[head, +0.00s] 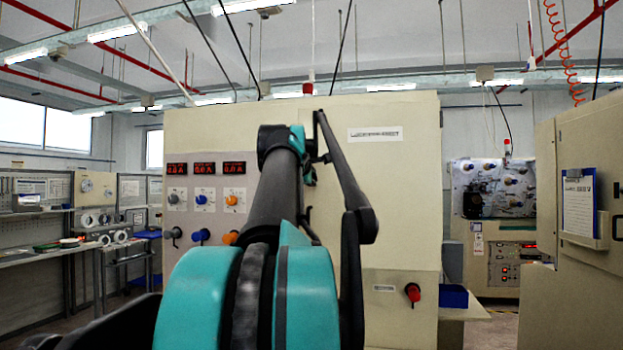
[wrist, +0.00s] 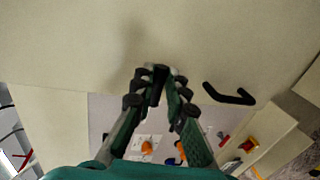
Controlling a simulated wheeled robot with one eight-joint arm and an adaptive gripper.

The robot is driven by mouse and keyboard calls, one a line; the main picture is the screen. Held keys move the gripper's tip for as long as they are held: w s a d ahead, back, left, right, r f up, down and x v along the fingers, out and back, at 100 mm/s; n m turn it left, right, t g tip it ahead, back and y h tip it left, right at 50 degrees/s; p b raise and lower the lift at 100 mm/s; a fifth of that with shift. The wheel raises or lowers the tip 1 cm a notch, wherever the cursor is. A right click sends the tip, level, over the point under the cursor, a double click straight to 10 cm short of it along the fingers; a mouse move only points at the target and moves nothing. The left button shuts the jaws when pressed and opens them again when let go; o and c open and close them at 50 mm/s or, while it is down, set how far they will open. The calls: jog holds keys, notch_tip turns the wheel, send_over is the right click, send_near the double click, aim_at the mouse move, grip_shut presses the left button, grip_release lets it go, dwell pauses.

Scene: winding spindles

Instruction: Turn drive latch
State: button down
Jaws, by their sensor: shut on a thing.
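My gripper (wrist: 160,76) is shut in the wrist view, with its dark green and black fingers meeting in front of a cream cabinet face. A small dark and pale piece sits at the tips, taken to be the drive latch; the fingers hide most of it and its angle cannot be told. In the head view my arm covers the gripper and that part of the cabinet (head: 400,190). A bent black handle (wrist: 229,96) is on the cabinet face to the right of the fingers, apart from them.
The cabinet's left side has red displays (head: 205,168) above grey, blue and orange knobs (head: 232,199). A red handle (head: 413,292) is low on the right. A blue bin (head: 454,297) stands beside it. Another cabinet (head: 580,230) stands at the far right.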

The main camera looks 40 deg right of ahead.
jog(key=shift+f+m, duration=0.1)
jog(key=shift+m, duration=0.2)
dwell(0.4)
jog(key=c, duration=1.5)
grip_release()
jog(key=shift+c, duration=0.2)
jog(key=v, duration=1.2)
jog(key=shift+d, duration=0.1)
